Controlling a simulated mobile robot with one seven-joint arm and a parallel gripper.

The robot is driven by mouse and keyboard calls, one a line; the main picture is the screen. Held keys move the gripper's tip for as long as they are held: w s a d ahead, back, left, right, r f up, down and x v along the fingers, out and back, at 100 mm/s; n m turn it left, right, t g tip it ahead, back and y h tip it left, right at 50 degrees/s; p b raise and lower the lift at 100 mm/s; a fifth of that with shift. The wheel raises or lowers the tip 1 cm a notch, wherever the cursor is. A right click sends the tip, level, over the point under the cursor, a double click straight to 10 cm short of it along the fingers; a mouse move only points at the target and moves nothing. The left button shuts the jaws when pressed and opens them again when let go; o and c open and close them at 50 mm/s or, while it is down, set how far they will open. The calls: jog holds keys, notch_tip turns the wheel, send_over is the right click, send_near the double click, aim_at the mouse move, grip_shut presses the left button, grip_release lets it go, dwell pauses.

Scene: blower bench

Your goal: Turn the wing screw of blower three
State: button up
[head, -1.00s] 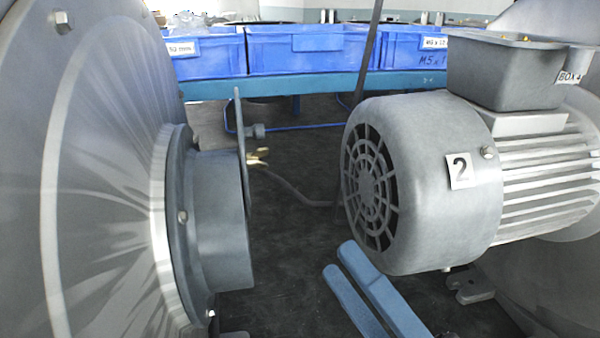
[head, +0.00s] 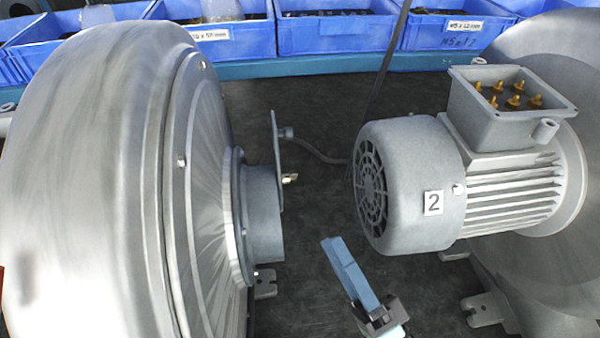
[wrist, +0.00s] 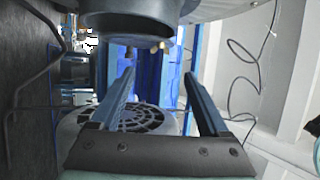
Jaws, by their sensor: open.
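A large grey blower (head: 110,150) with a round outlet collar (head: 262,210) stands at the left in the head view. A thin upright plate (head: 277,155) stands at the collar's mouth. A small brass-coloured piece (head: 290,178), perhaps the wing screw, shows beside the plate; its shape is too small to make out. It also seems to show in the wrist view (wrist: 154,47), beyond the fingertips. I see no number on this blower. My gripper (head: 334,243) is to the right of and below the collar, apart from it. In the wrist view its blue fingers (wrist: 159,75) are open and empty.
A motor labelled 2 (head: 410,185) with an open terminal box (head: 515,105) stands right of my gripper, its fan grille facing left. Blue bins (head: 335,35) line the back. A dark cable (head: 320,155) lies behind. The dark floor between blower and motor is mostly free.

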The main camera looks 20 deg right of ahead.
aim_at(295, 179)
jog(key=p+x, duration=0.3)
jog(key=x, duration=0.7)
jog(key=shift+s, duration=0.1)
jog(key=shift+w+a+r+p, duration=0.1)
jog(key=shift+w+r+p, duration=0.1)
jog(key=shift+w+p, duration=0.3)
jog(key=shift+w, duration=0.1)
grip_shut()
jog(key=shift+f+b, duration=0.1)
jog(key=shift+b, duration=0.25)
